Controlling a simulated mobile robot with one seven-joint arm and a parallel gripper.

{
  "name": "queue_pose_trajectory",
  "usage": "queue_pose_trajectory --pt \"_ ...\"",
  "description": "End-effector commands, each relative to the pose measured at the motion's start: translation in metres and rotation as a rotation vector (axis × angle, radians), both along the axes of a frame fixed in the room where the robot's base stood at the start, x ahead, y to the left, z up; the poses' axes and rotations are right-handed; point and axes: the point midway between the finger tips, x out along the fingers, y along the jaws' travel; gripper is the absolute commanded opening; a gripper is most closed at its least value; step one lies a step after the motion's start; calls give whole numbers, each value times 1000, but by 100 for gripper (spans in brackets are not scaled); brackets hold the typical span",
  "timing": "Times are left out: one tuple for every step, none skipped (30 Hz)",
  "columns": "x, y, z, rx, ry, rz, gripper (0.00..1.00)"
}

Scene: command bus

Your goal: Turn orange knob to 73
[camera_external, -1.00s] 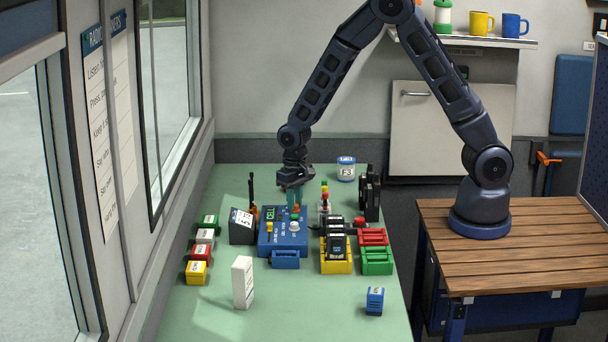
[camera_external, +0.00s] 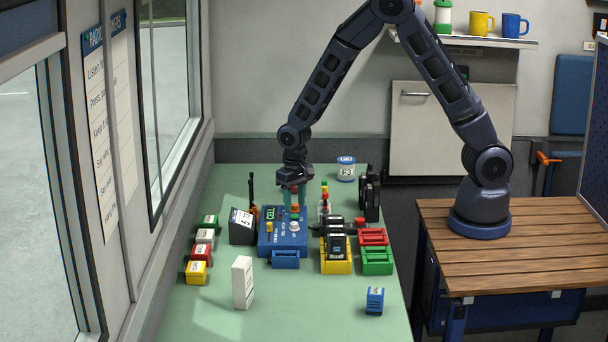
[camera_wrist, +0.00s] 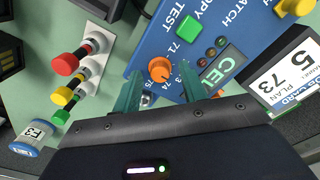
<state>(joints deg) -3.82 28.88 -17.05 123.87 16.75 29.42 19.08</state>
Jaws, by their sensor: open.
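In the external view my gripper (camera_external: 294,200) points down over the back of the blue box (camera_external: 268,245), and the knob is mostly hidden behind the fingers.
A green CELL display (camera_wrist: 215,70) and small round lights sit beside the knob. Yellow and green holders (camera_external: 336,262) are at the right of the box. The front of the green table (camera_external: 300,310) is mostly clear.

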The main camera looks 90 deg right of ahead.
Motion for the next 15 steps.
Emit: queue_pose_trajectory --pt "0 0 3 0 -1 1 42" --pt "0 0 5 -1 -2 1 42" --pt "1 0 9 -1 -4 1 42" --pt "1 0 13 -1 -4 1 42" --pt "1 0 17 0 -4 1 42" --pt "1 0 23 1 -4 0 42" --pt "1 0 28 0 -4 0 42" --pt "1 0 33 0 -6 1 42" --pt "1 0 41 0 -4 2 42" --pt "1 0 46 -1 -5 2 42" --pt "1 0 52 0 -6 1 42" --pt "1 0 59 0 -4 0 42" --pt "1 0 65 -1 -5 1 42" --pt "1 0 70 -1 -5 2 42" --pt "1 0 77 0 -4 2 42"
